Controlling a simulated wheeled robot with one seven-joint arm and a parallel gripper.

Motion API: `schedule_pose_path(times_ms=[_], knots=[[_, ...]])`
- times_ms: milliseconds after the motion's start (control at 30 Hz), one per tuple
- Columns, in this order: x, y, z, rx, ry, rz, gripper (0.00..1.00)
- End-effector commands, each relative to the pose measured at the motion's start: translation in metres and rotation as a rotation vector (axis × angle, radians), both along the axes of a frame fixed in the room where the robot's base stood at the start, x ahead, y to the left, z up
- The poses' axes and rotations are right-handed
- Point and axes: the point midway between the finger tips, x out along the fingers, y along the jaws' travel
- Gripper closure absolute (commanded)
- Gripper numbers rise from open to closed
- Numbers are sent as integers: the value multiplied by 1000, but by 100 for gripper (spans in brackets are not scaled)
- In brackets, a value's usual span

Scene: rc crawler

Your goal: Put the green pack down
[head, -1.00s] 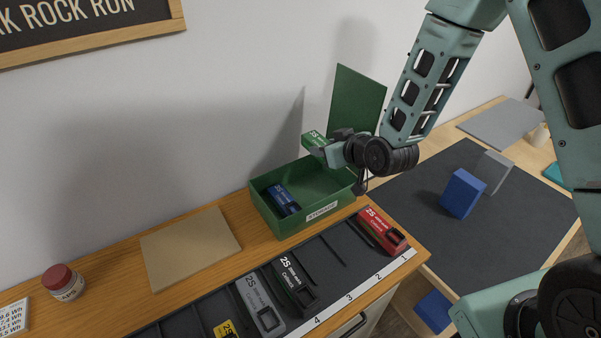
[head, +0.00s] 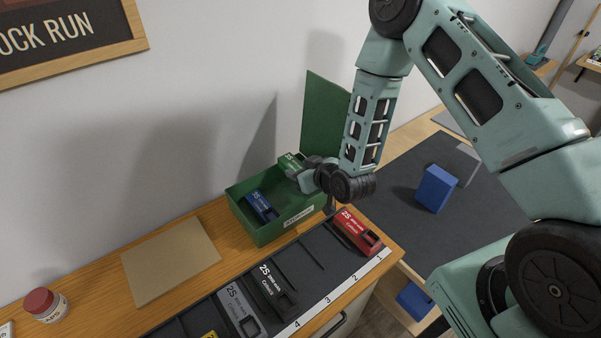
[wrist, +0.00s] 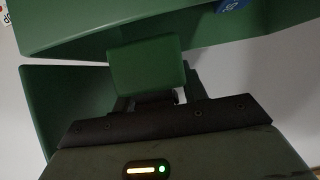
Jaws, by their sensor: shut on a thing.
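The green pack (head: 291,163) is held at the end of my gripper (head: 299,173), over the right part of the green storage box (head: 283,222). In the wrist view the green pack (wrist: 147,70) sticks out from my gripper (wrist: 150,98), with the box wall (wrist: 80,35) beyond it. My gripper is shut on the pack. The box lid (head: 325,112) stands open at its back right. A blue pack (head: 262,206) lies inside the box at the left. I cannot tell whether the green pack touches the box.
A rack with numbered slots (head: 315,262) lies in front of the box, holding a red pack (head: 356,231), a black pack (head: 278,288) and a grey pack (head: 240,308). A tan board (head: 170,262) and a jar (head: 47,305) are at left. A blue block (head: 435,188) stands on the dark mat.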

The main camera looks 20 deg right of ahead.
Motion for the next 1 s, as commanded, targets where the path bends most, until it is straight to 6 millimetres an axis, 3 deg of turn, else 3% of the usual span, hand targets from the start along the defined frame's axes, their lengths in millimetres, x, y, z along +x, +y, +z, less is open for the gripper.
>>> schedule_pose_path(times_ms=[233,1000], knots=[[0,0,-19,1,-2,1,90],[1,0,-32,1,-2,0,90]])
